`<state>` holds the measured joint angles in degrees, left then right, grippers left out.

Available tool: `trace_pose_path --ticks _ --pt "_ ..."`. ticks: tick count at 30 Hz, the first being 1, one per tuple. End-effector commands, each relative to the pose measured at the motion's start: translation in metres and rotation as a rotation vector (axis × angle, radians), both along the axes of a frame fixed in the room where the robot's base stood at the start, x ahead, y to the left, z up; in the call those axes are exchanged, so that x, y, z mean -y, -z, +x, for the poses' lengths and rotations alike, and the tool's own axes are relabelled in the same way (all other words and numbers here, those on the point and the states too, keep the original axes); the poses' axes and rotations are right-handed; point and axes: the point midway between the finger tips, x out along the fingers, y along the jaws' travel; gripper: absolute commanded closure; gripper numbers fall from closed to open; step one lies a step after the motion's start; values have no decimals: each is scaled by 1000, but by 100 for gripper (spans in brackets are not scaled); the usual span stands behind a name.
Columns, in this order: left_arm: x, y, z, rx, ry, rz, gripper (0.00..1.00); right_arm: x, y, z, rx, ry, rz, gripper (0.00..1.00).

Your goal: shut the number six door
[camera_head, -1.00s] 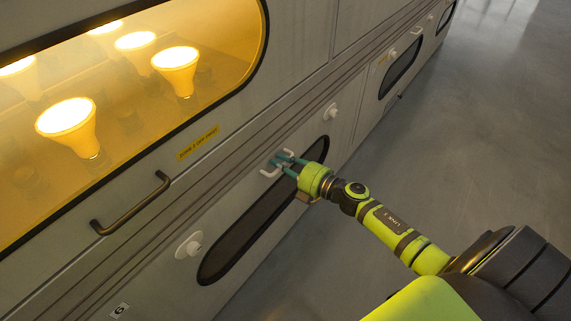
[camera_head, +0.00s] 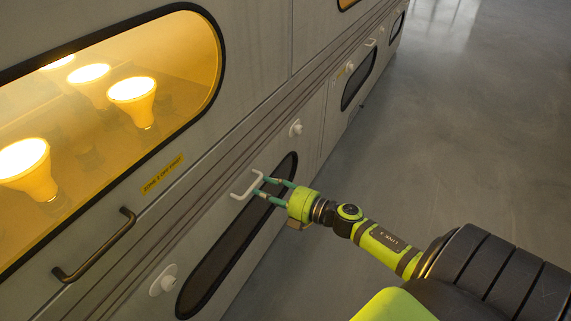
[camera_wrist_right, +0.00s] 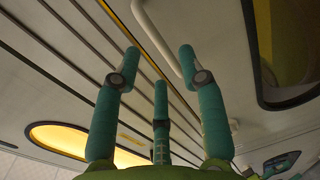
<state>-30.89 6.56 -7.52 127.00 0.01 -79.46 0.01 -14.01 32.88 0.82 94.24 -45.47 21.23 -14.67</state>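The lower door (camera_head: 222,254) has a long dark window, two round white knobs and a white bar handle (camera_head: 247,187). It looks flush with the cabinet front, and no gap shows. I cannot read a number on it now. My right gripper (camera_head: 262,187) is in front of the handle, fingers pointing at it, with nothing held. In the right wrist view its green fingers (camera_wrist_right: 160,68) are spread apart, and the white handle (camera_wrist_right: 158,38) lies just beyond and between the tips. I cannot tell whether they touch. My left gripper is out of view.
Above is a lit oven window (camera_head: 168,62) with glowing bulbs, and a dark bar handle (camera_head: 95,246) below it. Another door with a dark window (camera_head: 359,78) is farther along the cabinet. The grey floor (camera_head: 460,130) at right is clear.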

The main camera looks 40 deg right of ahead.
Motion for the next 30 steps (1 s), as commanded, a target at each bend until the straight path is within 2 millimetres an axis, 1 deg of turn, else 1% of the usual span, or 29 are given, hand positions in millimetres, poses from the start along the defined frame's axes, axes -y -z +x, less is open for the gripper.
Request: trace_pose_path --ticks 1,6,9,12,30 --pt "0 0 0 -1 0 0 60 4 0 -11 -3 0 -2 59" --pt "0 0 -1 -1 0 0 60 16 -3 -39 -2 0 -1 59" --pt "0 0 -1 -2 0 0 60 21 -4 -50 -1 1 0 59" --pt "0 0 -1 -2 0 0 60 23 -6 -56 0 0 0 59" --pt "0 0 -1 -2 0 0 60 24 -6 -58 1 1 -1 59"
